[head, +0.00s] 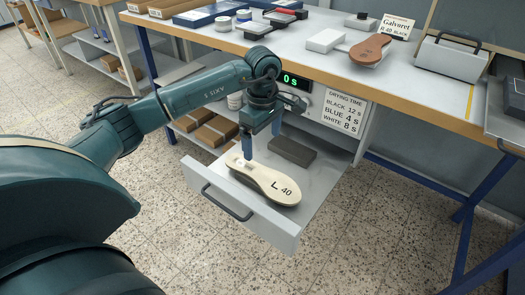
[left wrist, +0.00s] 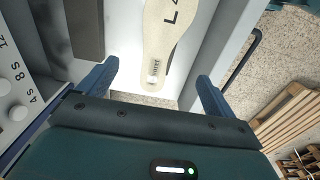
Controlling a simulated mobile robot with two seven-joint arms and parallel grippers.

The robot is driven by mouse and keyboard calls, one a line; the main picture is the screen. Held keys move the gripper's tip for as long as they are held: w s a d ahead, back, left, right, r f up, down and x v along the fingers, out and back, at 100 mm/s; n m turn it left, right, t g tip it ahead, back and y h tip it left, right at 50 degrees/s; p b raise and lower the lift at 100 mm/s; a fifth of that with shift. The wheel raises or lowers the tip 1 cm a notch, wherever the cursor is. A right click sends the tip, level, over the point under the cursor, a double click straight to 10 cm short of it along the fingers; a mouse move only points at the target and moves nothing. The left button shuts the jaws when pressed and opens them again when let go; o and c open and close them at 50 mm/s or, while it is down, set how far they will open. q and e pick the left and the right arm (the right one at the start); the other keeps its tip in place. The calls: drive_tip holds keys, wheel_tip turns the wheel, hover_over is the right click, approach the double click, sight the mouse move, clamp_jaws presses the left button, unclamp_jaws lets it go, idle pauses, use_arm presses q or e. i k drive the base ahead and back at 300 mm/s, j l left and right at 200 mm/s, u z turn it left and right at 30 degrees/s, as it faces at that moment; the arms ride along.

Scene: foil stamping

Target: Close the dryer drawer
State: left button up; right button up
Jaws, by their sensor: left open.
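The dryer drawer (head: 225,193) is pulled out below the workbench, with a dark bar handle (head: 227,203) on its white front. A cream insole (head: 268,184) marked "L 40" lies in it, and a dark grey block (head: 292,151) lies farther back. My left gripper (head: 262,148) is over the drawer at the insole's heel end, pointing down with nothing between its fingers. In the left wrist view, the open fingers (left wrist: 157,85) stand on either side of the insole's end (left wrist: 157,62). The drawer handle (left wrist: 246,55) shows at the right there. My right gripper is not in view.
The dryer display (head: 292,79) reads 0 s, beside a drying-time card (head: 343,112). The workbench (head: 400,87) above carries a brown insole (head: 370,49), a handled press block (head: 449,56) and pots. The floor in front of the drawer is clear.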

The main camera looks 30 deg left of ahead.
sight(317, 165)
drive_tip(key=k, duration=1)
